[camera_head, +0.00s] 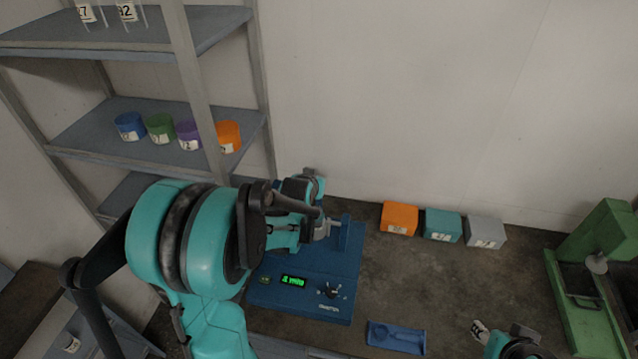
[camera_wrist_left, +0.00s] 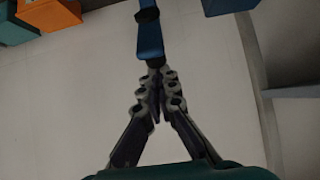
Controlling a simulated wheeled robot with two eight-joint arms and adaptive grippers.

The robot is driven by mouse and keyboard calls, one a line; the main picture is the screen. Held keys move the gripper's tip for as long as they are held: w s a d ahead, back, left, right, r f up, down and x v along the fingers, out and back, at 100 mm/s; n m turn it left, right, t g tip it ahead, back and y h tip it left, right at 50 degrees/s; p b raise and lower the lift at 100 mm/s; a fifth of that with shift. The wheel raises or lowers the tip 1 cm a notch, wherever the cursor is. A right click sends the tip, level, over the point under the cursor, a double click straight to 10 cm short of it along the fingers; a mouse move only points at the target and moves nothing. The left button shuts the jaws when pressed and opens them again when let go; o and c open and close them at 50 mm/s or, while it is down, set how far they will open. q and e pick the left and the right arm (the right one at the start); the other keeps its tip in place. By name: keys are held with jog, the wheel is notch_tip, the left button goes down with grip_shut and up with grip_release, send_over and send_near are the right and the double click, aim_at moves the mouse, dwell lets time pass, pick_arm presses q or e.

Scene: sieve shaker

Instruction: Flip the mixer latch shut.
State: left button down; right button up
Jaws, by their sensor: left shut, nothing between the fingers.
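The mixer (camera_head: 262,297) is a blue machine on the bench, with a lit green display (camera_head: 293,281) and a dark knob (camera_head: 331,291) on its front. A blue upright (camera_head: 346,236) stands at its back right. My left arm covers much of the machine's back left, so the latch cannot be made out clearly. My left gripper (camera_head: 325,229) is shut and empty beside the upright. In the left wrist view, its closed fingertips (camera_wrist_left: 155,76) are at the end of a narrow blue bar with a black collar (camera_wrist_left: 149,38); contact is unclear. My right gripper (camera_head: 481,331) shows only partly at the bottom right.
Orange (camera_head: 398,218), teal (camera_head: 442,225) and grey (camera_head: 485,231) boxes stand along the wall. A blue tray (camera_head: 396,337) lies right of the mixer. A green machine (camera_head: 590,290) is at far right. A shelf rack (camera_head: 195,90) with coloured tubs rises at left.

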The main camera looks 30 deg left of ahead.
pick_arm(q)
jog(key=s+d+f+t+y+b, duration=0.1)
jog(key=s+d+f+t+b, duration=0.1)
jog(key=s+f+t+b, duration=0.2)
jog(key=shift+s+d+f+b, duration=0.15)
jog(key=shift+s+f+b, duration=1.9)
jog(key=shift+b, duration=2.1)
jog(key=shift+s+r, duration=0.2)
jog(key=shift+s, duration=0.05)
